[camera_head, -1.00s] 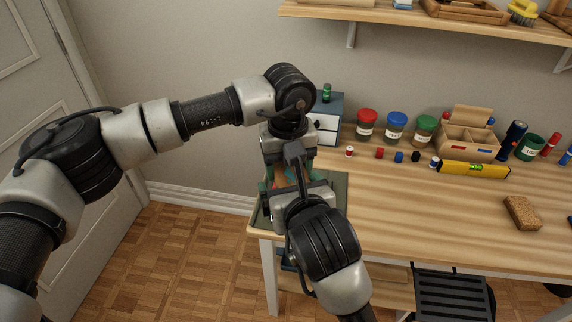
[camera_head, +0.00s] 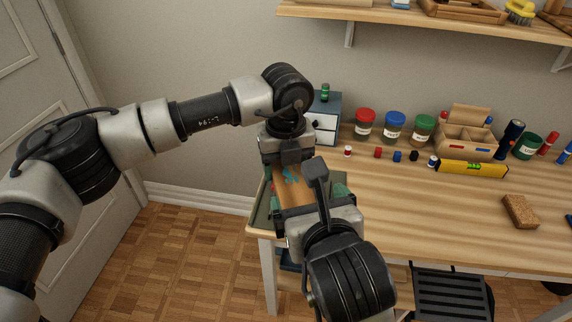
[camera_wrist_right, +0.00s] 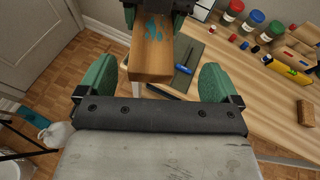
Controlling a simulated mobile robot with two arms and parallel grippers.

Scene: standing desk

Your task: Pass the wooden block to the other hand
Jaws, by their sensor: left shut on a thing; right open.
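The wooden block (camera_head: 294,184) is brown with a blue-green marking on its face. It also shows at the top of the right wrist view (camera_wrist_right: 152,62). My left gripper (camera_head: 289,163) is shut on the block's far end and holds it above the desk's left end. It shows only partly at the top of the right wrist view (camera_wrist_right: 158,6). My right gripper (camera_head: 308,206) is open, its green fingers (camera_wrist_right: 156,76) spread wide with the block's near end in front of the gap. Nothing is gripped between them.
A dark mat (camera_head: 262,212) with a blue item (camera_wrist_right: 184,69) lies below the block. A small drawer cabinet (camera_head: 323,125), several lidded jars and a yellow level (camera_head: 472,169) stand along the desk's back. A cork-coloured block (camera_head: 520,211) lies right. The desk's middle is clear.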

